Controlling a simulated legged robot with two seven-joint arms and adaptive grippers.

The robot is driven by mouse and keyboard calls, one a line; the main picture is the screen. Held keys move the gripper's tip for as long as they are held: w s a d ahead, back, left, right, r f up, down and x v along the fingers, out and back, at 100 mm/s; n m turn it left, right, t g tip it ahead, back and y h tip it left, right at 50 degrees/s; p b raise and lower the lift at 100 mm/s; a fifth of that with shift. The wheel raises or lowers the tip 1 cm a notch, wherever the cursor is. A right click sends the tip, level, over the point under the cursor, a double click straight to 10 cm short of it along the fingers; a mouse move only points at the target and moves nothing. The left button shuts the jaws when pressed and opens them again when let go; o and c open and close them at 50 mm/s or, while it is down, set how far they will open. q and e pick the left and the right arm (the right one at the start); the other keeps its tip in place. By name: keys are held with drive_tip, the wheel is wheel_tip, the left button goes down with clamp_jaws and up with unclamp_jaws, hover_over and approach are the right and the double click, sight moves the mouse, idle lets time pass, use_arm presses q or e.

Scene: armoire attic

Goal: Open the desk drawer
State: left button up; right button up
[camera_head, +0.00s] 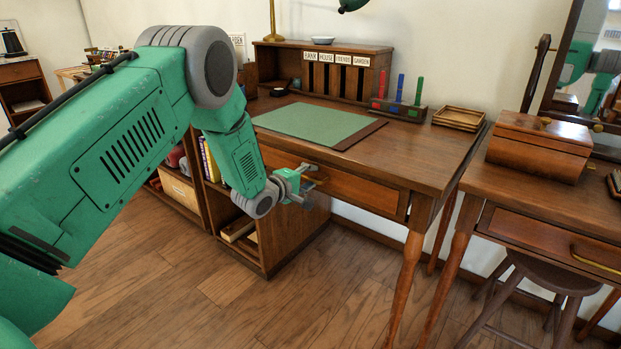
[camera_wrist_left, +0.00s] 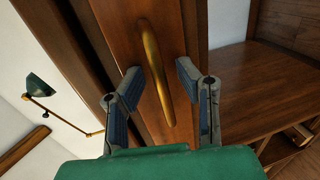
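The wooden desk (camera_head: 440,155) stands in the middle of the head view, with its drawer (camera_head: 362,192) under the top at the front. The drawer front looks flush with the desk frame. In the wrist view the drawer front (camera_wrist_left: 180,25) fills the upper middle and carries a long curved brass handle (camera_wrist_left: 155,70). My left gripper (camera_head: 306,183) is at the left part of the drawer front. In the wrist view its fingers (camera_wrist_left: 159,72) are open, one on each side of the handle, with gaps visible. My right gripper is in neither view.
On the desk are a green mat (camera_head: 315,122), a letter organizer (camera_head: 325,72) and a small tray (camera_head: 459,118). A second table (camera_head: 540,208) with a wooden box (camera_head: 540,147) stands at right, a stool (camera_head: 545,275) beneath it. The floor (camera_head: 300,300) in front is clear.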

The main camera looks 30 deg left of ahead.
use_arm(q)
drive_tip(key=v, duration=1.1)
drive_tip(key=shift+s+a, duration=0.25)
drive_tip(key=shift+s, duration=0.15)
drive_tip(key=shift+a+f, duration=0.1)
drive_tip(key=shift+a, duration=0.05)
